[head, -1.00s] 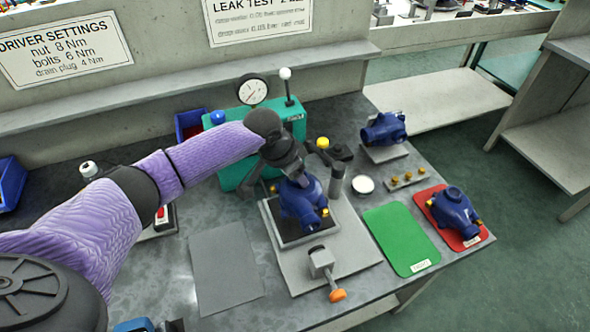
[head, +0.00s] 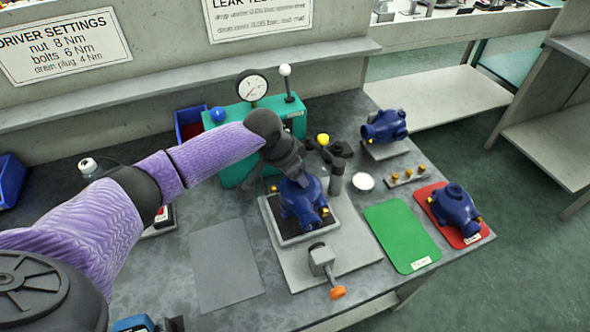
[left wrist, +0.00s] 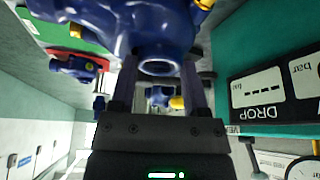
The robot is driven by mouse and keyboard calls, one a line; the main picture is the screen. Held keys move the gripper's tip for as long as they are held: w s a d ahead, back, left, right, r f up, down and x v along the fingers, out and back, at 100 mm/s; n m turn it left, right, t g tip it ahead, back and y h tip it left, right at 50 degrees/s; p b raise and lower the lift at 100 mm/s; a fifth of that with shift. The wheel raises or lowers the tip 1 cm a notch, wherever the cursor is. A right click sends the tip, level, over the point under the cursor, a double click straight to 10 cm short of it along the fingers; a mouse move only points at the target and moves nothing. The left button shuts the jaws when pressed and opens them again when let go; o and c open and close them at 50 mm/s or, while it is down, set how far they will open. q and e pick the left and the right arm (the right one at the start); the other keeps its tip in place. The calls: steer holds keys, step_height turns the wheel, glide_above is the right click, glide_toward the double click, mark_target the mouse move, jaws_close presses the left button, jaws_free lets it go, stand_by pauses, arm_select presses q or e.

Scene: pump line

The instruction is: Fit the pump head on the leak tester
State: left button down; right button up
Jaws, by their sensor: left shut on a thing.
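A blue pump head (head: 302,203) with brass-coloured fittings sits on the black pad (head: 272,222) of the leak tester's grey base plate (head: 350,251). My left gripper (head: 287,176) is shut on the top of this pump head; its fingertips are partly hidden by my wrist in the head view. In the left wrist view the pump head (left wrist: 135,22) fills the top, with its round opening between my two fingers (left wrist: 158,80). The green tester box (head: 233,174) with a dial gauge (head: 252,88) stands behind. I cannot tell whether the pump head is fully seated. My right gripper is not seen.
A clamp with an orange knob (head: 337,292) is in front of the pad. A yellow-topped post (head: 323,139) stands close behind. Another blue pump (head: 455,205) lies on a red mat (head: 474,236); the green mat (head: 401,237) is empty. A third pump (head: 384,127) is at back right.

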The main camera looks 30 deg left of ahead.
mark_target(295, 184)
arm_select(q)
steer(key=shift+f+b, duration=1.05)
steer(key=shift+f, duration=0.95)
jaws_free()
stand_by(0.5)
step_height(295, 184, up, 9)
steer(key=p, duration=0.8)
steer(key=shift+f, duration=0.2)
steer(key=shift+r+p, duration=0.35)
steer(key=shift+p, duration=0.15)
steer(key=shift+f, duration=0.1)
steer(key=shift+s+f, duration=0.1)
